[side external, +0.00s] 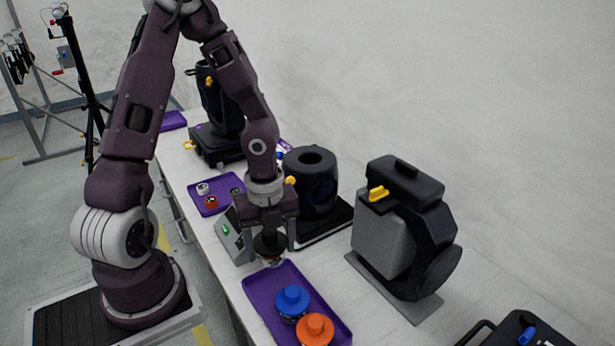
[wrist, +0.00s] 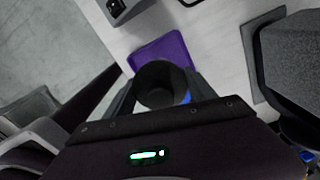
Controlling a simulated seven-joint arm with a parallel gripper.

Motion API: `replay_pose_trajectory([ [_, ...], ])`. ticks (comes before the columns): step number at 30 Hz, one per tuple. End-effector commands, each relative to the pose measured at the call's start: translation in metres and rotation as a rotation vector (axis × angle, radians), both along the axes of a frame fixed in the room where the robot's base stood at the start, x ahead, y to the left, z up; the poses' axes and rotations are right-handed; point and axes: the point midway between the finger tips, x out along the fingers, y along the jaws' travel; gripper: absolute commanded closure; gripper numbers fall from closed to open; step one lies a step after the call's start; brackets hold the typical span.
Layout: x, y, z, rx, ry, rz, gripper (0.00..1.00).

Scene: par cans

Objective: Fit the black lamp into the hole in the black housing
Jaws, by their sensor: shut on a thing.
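My gripper (side external: 268,236) is shut on the black lamp (side external: 270,246), gripping its dark round top. The lamp hangs upright just above the far end of the purple tray (side external: 258,287). In the wrist view the lamp's round black top (wrist: 160,82) sits between the two fingers of my gripper (wrist: 162,88). The black housing (side external: 313,190) stands behind and to the right of my gripper in the side view. It is a dark cylinder with a round hole in its top and an opening in its side. The lamp is apart from it.
A blue lamp (side external: 292,301) and an orange lamp (side external: 315,329) stand in the purple tray. A grey and black unit (side external: 400,230) with a yellow knob stands to the right. A grey box (side external: 232,238) and a second purple tray (side external: 208,200) with small parts lie left of my gripper.

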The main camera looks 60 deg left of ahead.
Motion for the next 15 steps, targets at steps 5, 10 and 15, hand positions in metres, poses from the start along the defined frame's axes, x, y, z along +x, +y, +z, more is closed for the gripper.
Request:
replay_pose_trajectory([
  [5,0.013,0.005,0.004,-0.001,-0.003,0.077,0.86],
  [10,0.060,0.018,0.032,-0.002,-0.008,0.411,0.86],
  [15,0.109,0.012,0.084,-0.004,-0.009,0.848,0.86],
])
